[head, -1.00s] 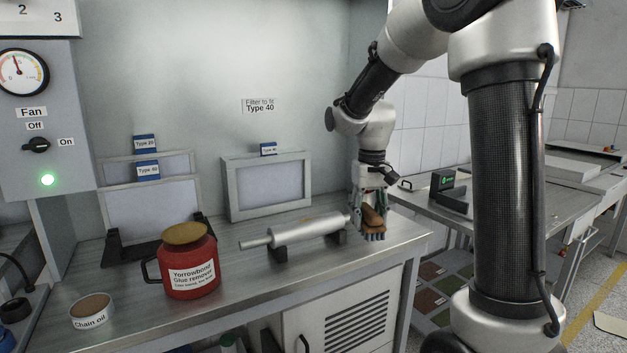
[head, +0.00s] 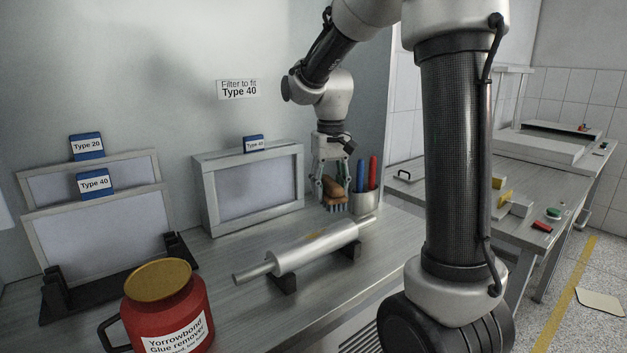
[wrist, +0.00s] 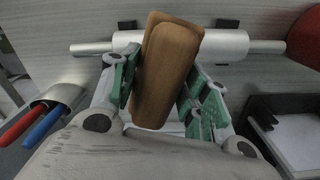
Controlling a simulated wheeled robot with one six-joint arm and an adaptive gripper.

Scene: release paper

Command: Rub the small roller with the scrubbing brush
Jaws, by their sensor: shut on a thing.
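The small roller (head: 318,246) is a silver cylinder with thin shaft ends, lying on two dark supports on the bench. A yellowish patch shows on its top in the head view. My gripper (head: 333,188) is shut on the scrubbing brush (head: 335,196), which has a brown wooden back and blue bristles pointing down. The brush is behind the roller and apart from it in the head view. In the wrist view the brush (wrist: 165,70) sits between the green finger pads and covers part of the roller (wrist: 222,46). The bristles are hidden there.
A cup with red and blue handled tools (head: 364,202) stands close right of the brush. A framed filter (head: 250,186) stands behind the roller. A red glue remover pot (head: 168,308) is at the front left, and framed filters in a black rack (head: 95,215) stand at left.

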